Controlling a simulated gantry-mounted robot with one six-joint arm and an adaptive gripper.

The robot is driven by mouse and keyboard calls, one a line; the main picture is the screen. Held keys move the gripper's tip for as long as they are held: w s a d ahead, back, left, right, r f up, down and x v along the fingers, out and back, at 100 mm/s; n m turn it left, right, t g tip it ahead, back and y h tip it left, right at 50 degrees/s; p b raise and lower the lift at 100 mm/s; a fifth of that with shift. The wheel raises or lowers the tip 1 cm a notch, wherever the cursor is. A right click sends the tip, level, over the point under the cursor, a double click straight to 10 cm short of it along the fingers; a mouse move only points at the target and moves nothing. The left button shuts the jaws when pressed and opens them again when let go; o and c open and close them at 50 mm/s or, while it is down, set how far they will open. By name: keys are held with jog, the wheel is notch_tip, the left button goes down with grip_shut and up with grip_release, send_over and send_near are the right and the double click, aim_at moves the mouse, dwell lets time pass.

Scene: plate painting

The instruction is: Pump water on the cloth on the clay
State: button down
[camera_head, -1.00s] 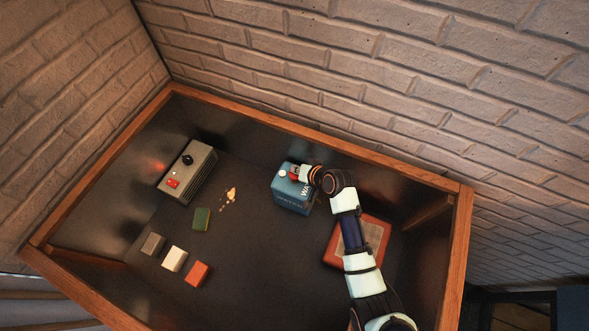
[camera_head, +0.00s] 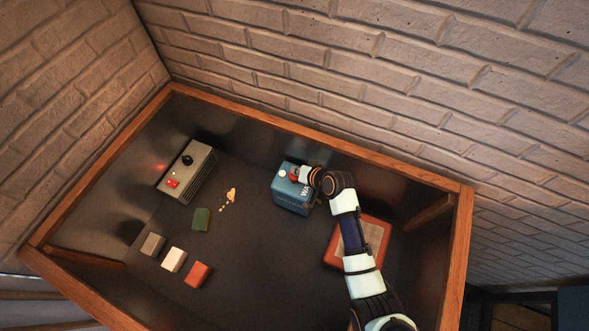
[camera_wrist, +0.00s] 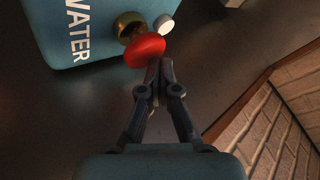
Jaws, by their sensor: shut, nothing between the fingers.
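A blue box labelled WATER (camera_head: 291,198) stands near the back wall of the table. It also shows in the wrist view (camera_wrist: 62,25), with a red rounded knob (camera_wrist: 146,50), a brass-coloured round part (camera_wrist: 128,24) and a white round piece (camera_wrist: 163,22) beside it. My gripper (camera_wrist: 160,64) is shut and empty, its fingertips at the red knob; whether they press on it I cannot tell. A red-orange square slab (camera_head: 334,249) with a paler greyish middle lies to the right, partly hidden under my arm. Which part of it is cloth or clay I cannot tell.
A grey box with a dial and red switch (camera_head: 192,172) stands at the left. Green (camera_head: 201,219), grey (camera_head: 152,244), white (camera_head: 173,259) and red (camera_head: 198,274) blocks lie at the front left. Cream bits (camera_head: 232,195) lie mid-table. A wooden rim (camera_head: 300,133) surrounds it.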

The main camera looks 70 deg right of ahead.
jog(key=shift+a+r+p, duration=0.15)
jog(key=shift+r+p, duration=0.1)
jog(key=shift+p, duration=0.15)
jog(key=shift+r, duration=0.15)
notch_tip(320, 180, up, 6)
jog(key=p, duration=0.6)
jog(key=shift+r, duration=0.1)
dwell(1.5)
